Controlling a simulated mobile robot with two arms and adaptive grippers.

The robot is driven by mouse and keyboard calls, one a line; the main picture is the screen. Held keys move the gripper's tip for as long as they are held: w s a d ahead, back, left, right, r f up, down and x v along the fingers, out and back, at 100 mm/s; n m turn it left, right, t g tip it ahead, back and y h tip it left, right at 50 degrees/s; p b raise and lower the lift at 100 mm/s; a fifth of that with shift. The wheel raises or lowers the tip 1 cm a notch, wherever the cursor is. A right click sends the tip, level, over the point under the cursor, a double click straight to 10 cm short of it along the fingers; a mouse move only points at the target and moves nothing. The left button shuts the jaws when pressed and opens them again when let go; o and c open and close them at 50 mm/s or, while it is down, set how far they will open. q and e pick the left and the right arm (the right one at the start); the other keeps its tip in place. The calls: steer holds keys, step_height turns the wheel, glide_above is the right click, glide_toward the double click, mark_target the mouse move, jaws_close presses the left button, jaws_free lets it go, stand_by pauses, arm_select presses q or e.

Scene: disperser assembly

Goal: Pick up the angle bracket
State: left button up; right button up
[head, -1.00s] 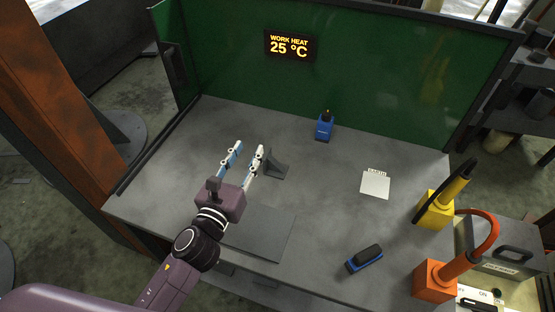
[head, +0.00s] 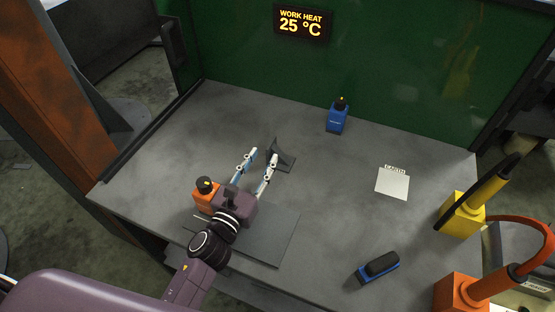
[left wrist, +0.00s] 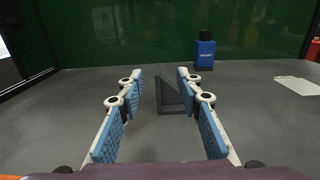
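The angle bracket (head: 281,158) is a dark grey upright piece with a sloping rib, standing on the grey workbench. My left gripper (head: 262,160) is open, with blue-padded fingers pointing at the bracket, low over the bench. The fingertips are close to the bracket; the exact gap cannot be told. My right gripper is not in view.
Yellow (head: 461,215) and orange (head: 463,294) devices stand right.

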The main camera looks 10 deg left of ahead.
mark_target(273, 146)
arm_select(q)
step_height(273, 146, down, 2)
steer(key=shift+f, duration=0.1)
steer(key=shift+w+d+r, duration=0.15)
steer(key=shift+w+r, duration=0.3)
steer(key=shift+w, duration=0.4)
steer(key=w, duration=0.3)
steer(key=w+d+p, duration=0.1)
steer(key=w, duration=0.2)
steer(key=shift+d+f, duration=0.1)
steer(key=shift+s, duration=0.1)
steer(key=shift+c, duration=0.2)
jaws_close()
